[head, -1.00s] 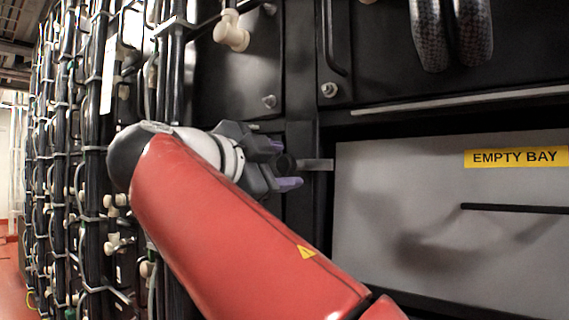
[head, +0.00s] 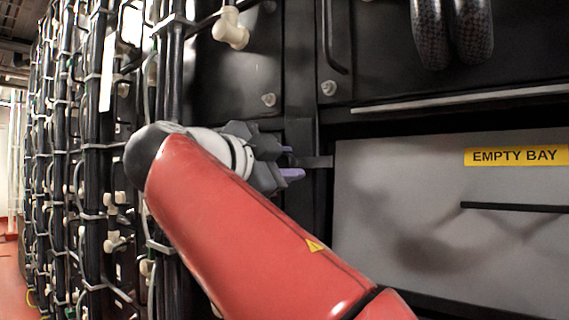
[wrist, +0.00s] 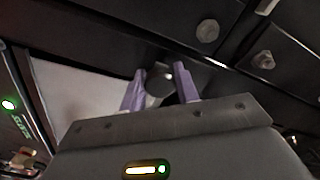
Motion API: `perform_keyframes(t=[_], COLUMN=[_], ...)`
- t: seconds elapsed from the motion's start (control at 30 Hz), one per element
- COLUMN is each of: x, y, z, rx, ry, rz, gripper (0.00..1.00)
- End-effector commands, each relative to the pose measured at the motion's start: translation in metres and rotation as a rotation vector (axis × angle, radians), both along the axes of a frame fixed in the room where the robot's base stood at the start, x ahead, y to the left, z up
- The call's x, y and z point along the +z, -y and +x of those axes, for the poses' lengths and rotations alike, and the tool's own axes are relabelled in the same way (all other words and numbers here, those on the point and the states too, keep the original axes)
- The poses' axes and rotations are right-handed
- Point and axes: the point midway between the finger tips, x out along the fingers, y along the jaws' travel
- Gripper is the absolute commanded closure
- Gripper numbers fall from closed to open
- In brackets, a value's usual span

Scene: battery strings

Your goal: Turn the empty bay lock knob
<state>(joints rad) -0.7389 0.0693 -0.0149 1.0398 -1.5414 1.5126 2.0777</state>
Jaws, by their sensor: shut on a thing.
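The empty bay is a grey panel (head: 400,180) at the right of the head view, with a yellow "EMPTY BAY" label (head: 516,156). Its lock knob is dark and sits at the panel's left edge, mostly hidden by my gripper in the head view; a small latch bar (head: 318,162) shows beside it. My gripper (head: 291,161) reaches right to the knob and is shut on it with purple fingertips on either side. In the wrist view my gripper (wrist: 160,86) has the dark knob (wrist: 162,87) between its fingers. How far the knob is turned cannot be told.
A dark rod handle (head: 515,207) stands out from the panel. Thick black cables (head: 455,30) hang above it. Cable bundles and pale connectors (head: 231,28) fill the racks to the left, close to my arm. Bolts (head: 328,88) stud the black frame.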

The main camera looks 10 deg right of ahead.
Motion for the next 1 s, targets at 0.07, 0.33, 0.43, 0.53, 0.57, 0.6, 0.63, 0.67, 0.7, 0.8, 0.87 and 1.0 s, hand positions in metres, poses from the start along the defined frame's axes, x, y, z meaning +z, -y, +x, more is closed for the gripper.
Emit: perform_keyframes(t=[0.07,0.33,0.43,0.53,0.57,0.6,0.63,0.67,0.7,0.8,0.87,1.0], x=[-0.0004,-0.0010,-0.0009,-0.0007,-0.0006,-0.0005,-0.0004,-0.0003,-0.0002,0.0001,0.0002,0.0003], y=[0.0000,0.0006,0.0001,0.0006,0.0006,0.0004,0.0002,0.0001,0.0002,0.0005,0.0004,0.0001], z=[0.0000,0.0003,0.0002,0.0003,0.0002,0.0003,0.0002,0.0002,0.0001,0.0003,0.0003,0.0003], rx=[-0.001,-0.001,0.000,-0.002,-0.002,-0.002,-0.001,-0.001,-0.001,-0.001,-0.001,-0.001], ry=[-0.015,-0.122,-0.183,-0.250,-0.270,-0.297,-0.317,-0.338,-0.364,-0.432,-0.473,-0.566], rz=[-0.014,-0.121,-0.181,-0.248,-0.269,-0.296,-0.316,-0.337,-0.364,-0.431,-0.472,-0.568], gripper=[0.92,0.92,0.92,0.92,0.92,0.92,0.92,0.92,0.92,0.92,0.92,0.92])
